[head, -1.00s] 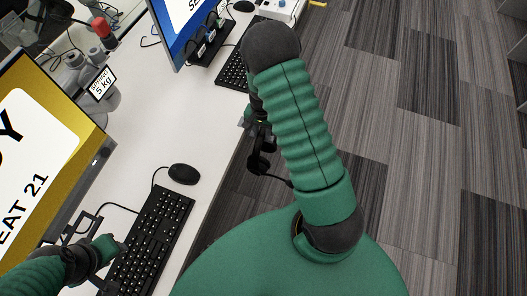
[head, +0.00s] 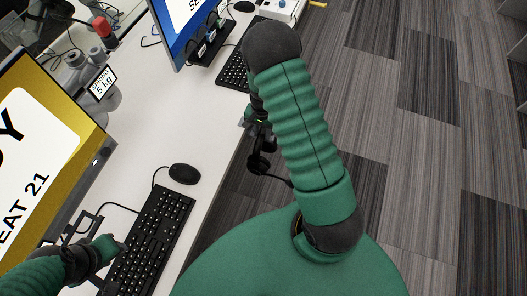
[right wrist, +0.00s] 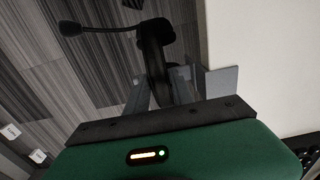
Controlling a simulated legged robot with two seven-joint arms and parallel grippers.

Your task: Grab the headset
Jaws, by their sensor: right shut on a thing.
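The black headset (head: 258,163) hangs past the desk's right edge in the head view, partly hidden behind my right arm. In the right wrist view its dark band (right wrist: 154,55) stands between the grey fingers of my right gripper (right wrist: 172,88), which is shut on it. The microphone boom (right wrist: 105,29) reaches left and ends in a dark foam tip. In the head view my right gripper is mostly hidden by the arm. My left gripper (head: 108,252) is over the near keyboard at lower left, away from the headset; its fingers are hard to make out.
The white desk (head: 150,110) holds a near keyboard (head: 160,225), a mouse (head: 184,173), a yellow-framed monitor (head: 45,150), a blue-screen monitor (head: 185,30) and a far keyboard (head: 233,72). Grey carpet (head: 420,150) lies open on the right.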

